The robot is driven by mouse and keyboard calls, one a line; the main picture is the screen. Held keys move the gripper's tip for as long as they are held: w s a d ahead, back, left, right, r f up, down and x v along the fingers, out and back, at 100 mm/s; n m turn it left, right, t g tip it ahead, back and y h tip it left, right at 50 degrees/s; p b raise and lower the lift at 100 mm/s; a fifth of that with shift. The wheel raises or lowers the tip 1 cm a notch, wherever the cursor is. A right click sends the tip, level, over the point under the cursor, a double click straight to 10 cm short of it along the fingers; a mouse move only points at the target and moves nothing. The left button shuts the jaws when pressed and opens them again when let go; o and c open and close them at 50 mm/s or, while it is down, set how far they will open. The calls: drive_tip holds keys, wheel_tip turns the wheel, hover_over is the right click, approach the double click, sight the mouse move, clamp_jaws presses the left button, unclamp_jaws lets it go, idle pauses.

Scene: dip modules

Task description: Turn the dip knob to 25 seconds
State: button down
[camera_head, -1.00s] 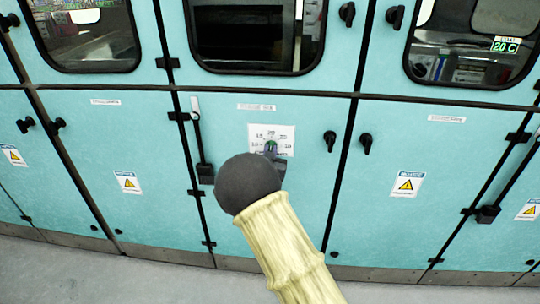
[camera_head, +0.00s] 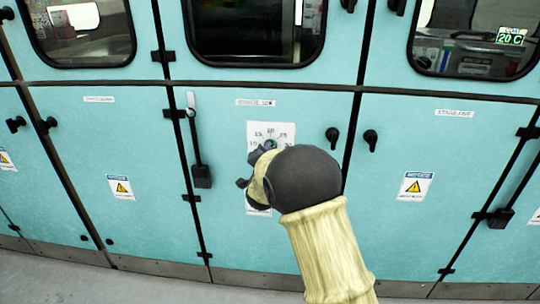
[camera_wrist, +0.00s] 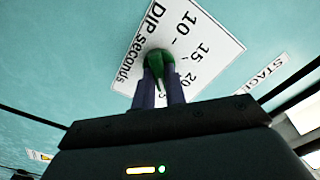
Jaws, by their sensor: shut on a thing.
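The dip knob is green and sits on a white dial plate (camera_head: 286,130) on the turquoise cabinet door. In the wrist view the green knob (camera_wrist: 158,66) is between the two fingers of my gripper (camera_wrist: 159,76), which is shut on it. The plate (camera_wrist: 205,45) reads "DIP seconds" with 10, 15 and 20 visible there; the fingers cover part of the scale. In the head view my gripper (camera_head: 268,146) is at the knob, and 15 and 25 show on the plate. Which number the knob points to, I cannot tell.
Black door handles (camera_head: 333,137) stick out right of the dial. A lever rod with a dark block (camera_head: 202,176) hangs on the left. A warning sign (camera_head: 415,186) is on the neighbouring door. Grey floor lies in front of the cabinets.

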idle(0.3)
drive_tip(key=c, duration=1.4)
unclamp_jaws()
drive_tip(key=shift+c, duration=0.2)
drive_tip(key=s, duration=1.7)
drive_tip(key=shift+s+a, duration=0.2)
drive_tip(key=shift+a, duration=0.1)
